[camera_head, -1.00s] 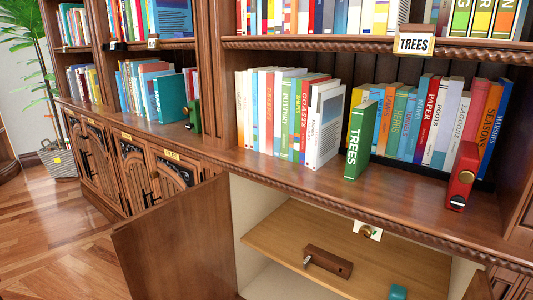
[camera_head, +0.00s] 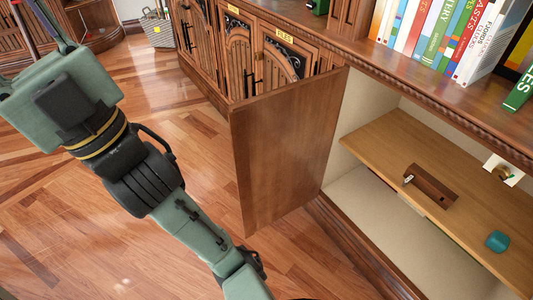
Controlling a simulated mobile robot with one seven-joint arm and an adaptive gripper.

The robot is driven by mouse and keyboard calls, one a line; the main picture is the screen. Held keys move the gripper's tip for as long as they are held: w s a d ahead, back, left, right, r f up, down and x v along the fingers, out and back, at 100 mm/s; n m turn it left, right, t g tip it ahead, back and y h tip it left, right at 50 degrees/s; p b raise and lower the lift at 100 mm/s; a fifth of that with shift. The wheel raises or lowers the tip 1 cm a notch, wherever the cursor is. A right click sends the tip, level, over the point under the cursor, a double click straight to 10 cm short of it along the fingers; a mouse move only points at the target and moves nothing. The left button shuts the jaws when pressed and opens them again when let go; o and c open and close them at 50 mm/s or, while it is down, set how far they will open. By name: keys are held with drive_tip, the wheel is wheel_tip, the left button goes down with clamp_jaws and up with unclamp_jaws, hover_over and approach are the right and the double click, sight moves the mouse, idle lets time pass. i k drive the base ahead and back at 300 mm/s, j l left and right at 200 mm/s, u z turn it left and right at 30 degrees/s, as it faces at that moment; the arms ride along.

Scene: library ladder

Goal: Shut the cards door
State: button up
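A plain brown wooden door (camera_head: 285,150) stands swung wide open at the left side of a low cabinet opening. No cards label is readable on it, and its other face is hidden. The open cabinet has a wooden shelf (camera_head: 385,135) inside. My green and black arm crosses the left of the view, to the left of the door in the picture. Its gripper is not visible, so I cannot tell its state or its distance from the door.
A brown wooden block (camera_head: 431,187) and a teal object (camera_head: 497,241) rest on the shelf. A closed door with a FILES label (camera_head: 285,37) is beyond the open door. Books (camera_head: 440,35) line the shelf above. Wood floor around the door is clear. A basket (camera_head: 158,30) stands far back.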

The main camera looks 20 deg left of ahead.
sight(281, 138)
drive_tip(key=i+j, duration=0.15)
drive_tip(key=j, duration=0.25)
drive_tip(key=i+j, duration=0.15)
drive_tip(key=j, duration=0.25)
drive_tip(key=i+j, duration=0.15)
drive_tip(key=j, duration=0.25)
drive_tip(key=i+j, duration=0.15)
drive_tip(key=j, duration=0.25)
drive_tip(key=i+j, duration=0.1)
drive_tip(key=j, duration=0.3)
drive_tip(key=i+j, duration=0.15)
drive_tip(key=j, duration=0.25)
drive_tip(key=i+j+z, duration=0.15)
drive_tip(key=j, duration=0.2)
drive_tip(key=j+z, duration=0.1)
drive_tip(key=j, duration=0.25)
drive_tip(key=i+j+z, duration=0.15)
drive_tip(key=j, duration=0.2)
drive_tip(key=z, duration=1.25)
drive_tip(key=k+j, duration=0.15)
drive_tip(key=j, duration=0.2)
drive_tip(key=k+j+z, duration=0.1)
drive_tip(key=j, duration=0.3)
drive_tip(key=k+j, duration=0.3)
